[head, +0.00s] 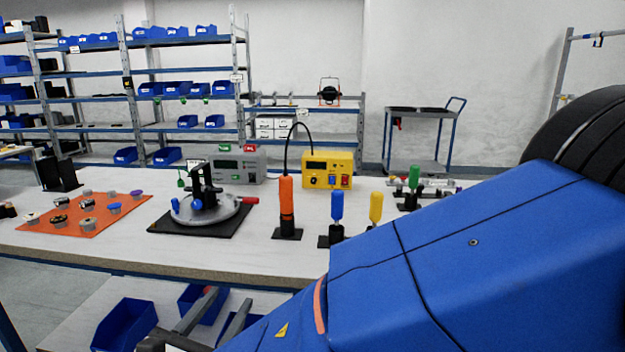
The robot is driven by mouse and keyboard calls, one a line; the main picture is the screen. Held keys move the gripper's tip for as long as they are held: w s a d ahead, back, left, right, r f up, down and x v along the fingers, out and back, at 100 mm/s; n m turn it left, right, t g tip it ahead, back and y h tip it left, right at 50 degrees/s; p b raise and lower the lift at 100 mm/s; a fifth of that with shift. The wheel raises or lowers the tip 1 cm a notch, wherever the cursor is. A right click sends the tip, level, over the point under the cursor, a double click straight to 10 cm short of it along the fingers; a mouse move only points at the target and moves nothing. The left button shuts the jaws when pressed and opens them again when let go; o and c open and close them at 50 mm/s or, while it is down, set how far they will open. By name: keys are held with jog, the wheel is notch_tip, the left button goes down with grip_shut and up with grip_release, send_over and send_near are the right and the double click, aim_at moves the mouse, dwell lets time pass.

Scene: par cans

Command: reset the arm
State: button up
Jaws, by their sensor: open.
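My arm's large blue link (470,260) fills the lower right of the head view and reaches down to the bottom edge. Two grey bars at the bottom left of it look like the fingers of my gripper (229,297). They stand apart with nothing seen between them, so the gripper is open and empty. It shows low, in front of the table's lower shelf and below the tabletop edge. The gripper's base is mostly cut off by the frame's bottom edge.
The table (130,250) holds an orange mat (75,222) with small parts, a round fixture (215,212), a yellow instrument (328,170), a grey instrument (240,165) and upright coloured-handled tools. Blue bins (122,325) lie below. Shelving (125,75) and a cart (420,110) stand behind.

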jog(key=w+d+f+m+g+h, duration=0.1)
jog(key=w+d+m+g+h, duration=0.15)
jog(key=d, duration=0.65)
jog(key=w+d+f+m+g+h, duration=0.1)
jog(key=w+d+m+g, duration=0.2)
jog(key=d, duration=0.5)
jog(key=w+d+f+m+g+h, duration=0.1)
jog(key=w+d+f+m+g, duration=0.15)
jog(key=d+m, duration=0.45)
jog(key=s+d+f+m+g+y, duration=0.1)
jog(key=s+d+m+g+y, duration=0.1)
jog(key=s+d+m+y, duration=0.2)
jog(key=s+d+f+m+g+y, duration=0.2)
jog(key=s+d+m, duration=0.8)
jog(key=d+m, duration=0.5)
jog(key=shift+d+f+y, duration=0.2)
jog(key=shift+d+y, duration=0.4)
jog(key=shift+y, duration=0.25)
jog(key=shift+c, duration=0.3)
